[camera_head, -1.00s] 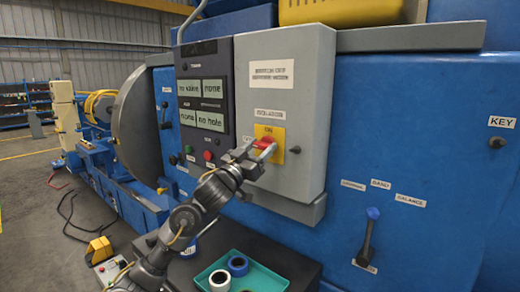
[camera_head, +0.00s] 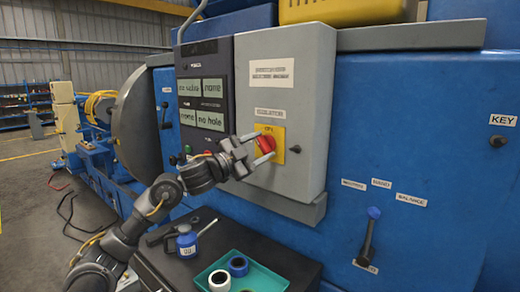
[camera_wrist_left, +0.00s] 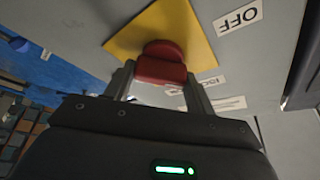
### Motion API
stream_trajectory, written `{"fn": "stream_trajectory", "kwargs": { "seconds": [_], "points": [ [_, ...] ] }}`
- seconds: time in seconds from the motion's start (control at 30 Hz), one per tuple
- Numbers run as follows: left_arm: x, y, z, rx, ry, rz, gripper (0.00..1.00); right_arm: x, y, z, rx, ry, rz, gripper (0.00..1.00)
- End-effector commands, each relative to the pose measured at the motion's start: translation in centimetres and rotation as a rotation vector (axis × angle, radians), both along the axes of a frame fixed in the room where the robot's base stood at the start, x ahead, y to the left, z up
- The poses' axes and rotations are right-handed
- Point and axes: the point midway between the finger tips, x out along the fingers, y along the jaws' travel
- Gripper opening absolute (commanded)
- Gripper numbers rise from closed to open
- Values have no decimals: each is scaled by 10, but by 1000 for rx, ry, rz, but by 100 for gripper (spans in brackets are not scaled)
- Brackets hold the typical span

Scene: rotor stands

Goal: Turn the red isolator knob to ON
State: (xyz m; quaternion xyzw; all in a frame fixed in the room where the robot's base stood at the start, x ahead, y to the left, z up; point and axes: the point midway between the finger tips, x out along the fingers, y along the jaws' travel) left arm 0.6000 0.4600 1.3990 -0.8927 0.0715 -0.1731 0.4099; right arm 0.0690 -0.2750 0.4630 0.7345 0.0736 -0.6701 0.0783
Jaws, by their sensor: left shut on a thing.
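The red isolator knob (camera_head: 265,144) sits on a yellow plate (camera_head: 279,134) on the front of a grey cabinet (camera_head: 300,75). My left gripper (camera_head: 262,147) is at the knob, its fingers shut on it. In the left wrist view the red knob (camera_wrist_left: 161,66) is between the two fingers (camera_wrist_left: 160,84), with the yellow plate (camera_wrist_left: 195,22) behind it. An OFF label (camera_wrist_left: 238,17) is on the grey panel beside the plate. The label at the top of the plate in the head view is too small to read surely. My right gripper is not in view.
A dark panel with displays (camera_head: 203,105) adjoins the cabinet on the left. Below stands a dark bench top with a blue can (camera_head: 187,241) and a teal tray (camera_head: 262,273) holding tape rolls. A blue-knobbed lever (camera_head: 371,225) sticks out at the right.

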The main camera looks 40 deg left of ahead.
Motion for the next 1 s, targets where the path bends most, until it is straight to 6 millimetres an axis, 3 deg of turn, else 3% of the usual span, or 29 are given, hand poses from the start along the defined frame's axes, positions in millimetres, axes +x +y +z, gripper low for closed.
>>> {"fn": "stream_trajectory", "kwargs": {
  "seconds": [0.5,1.0],
  "points": [
    [0,1,3,468,11,2,32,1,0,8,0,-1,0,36],
    [0,0,2,705,15,0,32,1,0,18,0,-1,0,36]
  ]
}}
